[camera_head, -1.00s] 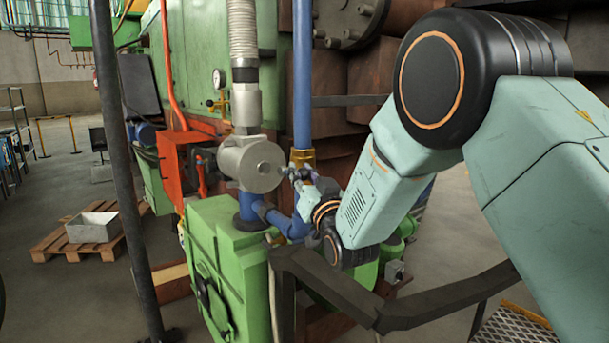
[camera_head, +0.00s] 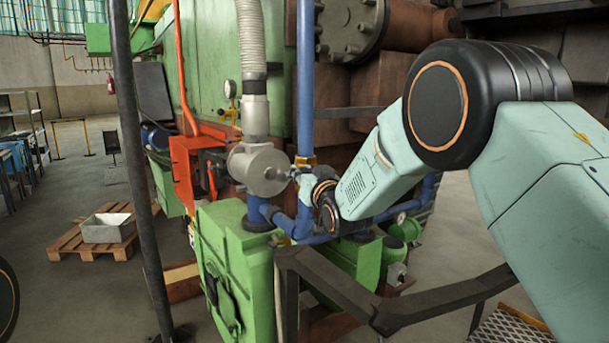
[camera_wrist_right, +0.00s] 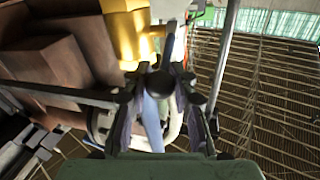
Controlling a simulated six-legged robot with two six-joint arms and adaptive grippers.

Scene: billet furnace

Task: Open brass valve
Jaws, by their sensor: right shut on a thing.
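The brass valve (camera_head: 305,162) sits on the vertical blue pipe, right of a grey round housing. In the right wrist view its brass body (camera_wrist_right: 128,35) is large at the top. My right gripper (camera_head: 297,178) is just below the valve, partly hidden by its own wrist. In the wrist view the right gripper (camera_wrist_right: 165,85) has its fingers closed around a slim handle (camera_wrist_right: 170,45) beside the brass body. My left gripper is not in view.
The grey housing (camera_head: 258,168) is close left of my right gripper. Blue pipes (camera_head: 345,232) and a green box (camera_head: 232,265) are below. A dark bent rail (camera_head: 345,292) runs under my right arm. A dark pole (camera_head: 135,170) stands left. Open floor lies around the pallet (camera_head: 65,243).

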